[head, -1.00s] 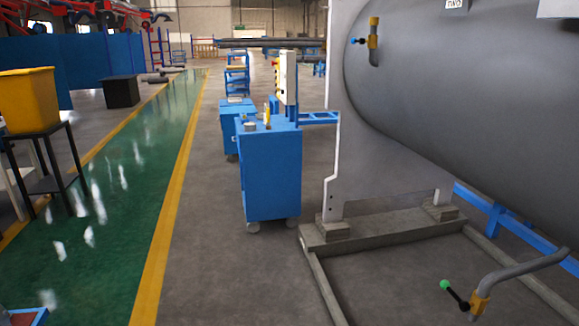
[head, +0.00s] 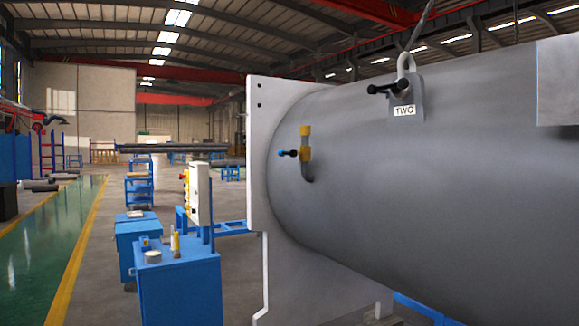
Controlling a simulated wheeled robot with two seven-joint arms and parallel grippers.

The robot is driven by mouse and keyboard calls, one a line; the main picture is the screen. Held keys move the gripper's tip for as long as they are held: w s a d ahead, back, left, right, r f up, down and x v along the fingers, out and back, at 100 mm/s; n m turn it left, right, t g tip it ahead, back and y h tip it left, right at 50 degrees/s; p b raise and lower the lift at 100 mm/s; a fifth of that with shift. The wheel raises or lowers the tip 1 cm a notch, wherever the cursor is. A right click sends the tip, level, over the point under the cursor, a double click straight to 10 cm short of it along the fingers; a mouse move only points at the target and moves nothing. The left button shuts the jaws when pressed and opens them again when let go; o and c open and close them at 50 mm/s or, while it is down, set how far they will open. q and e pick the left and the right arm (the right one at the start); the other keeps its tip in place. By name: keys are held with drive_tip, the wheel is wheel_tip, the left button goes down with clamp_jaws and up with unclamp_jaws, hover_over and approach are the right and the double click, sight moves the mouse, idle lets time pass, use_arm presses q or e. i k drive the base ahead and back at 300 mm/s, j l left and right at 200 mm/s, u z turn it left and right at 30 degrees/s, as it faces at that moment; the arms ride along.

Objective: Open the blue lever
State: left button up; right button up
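The blue lever (head: 282,153) is a short black handle with a blue knob at its left end. It joins a yellow valve (head: 305,148) on a bent grey pipe that comes out of the left part of the large grey shell (head: 430,190). The handle points left, roughly level, in the head view. Neither of my grippers shows in the head view.
A lug with a black handle and a "TWO" label (head: 404,111) sits on top of the shell. A white flange plate (head: 258,150) stands at its left end. A blue cart (head: 180,288) and a control box (head: 198,193) stand left of it. The green walkway (head: 35,240) is clear.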

sight(286, 153)
drive_tip(key=i+j, duration=0.25)
drive_tip(key=i, duration=0.25)
drive_tip(key=i+j+u, duration=0.1)
drive_tip(key=i, duration=0.45)
drive_tip(key=i+j, duration=0.3)
drive_tip(key=i, duration=0.2)
drive_tip(key=i+j+u, duration=0.1)
drive_tip(key=i, duration=0.4)
drive_tip(key=i+j, duration=0.25)
drive_tip(key=i, duration=0.3)
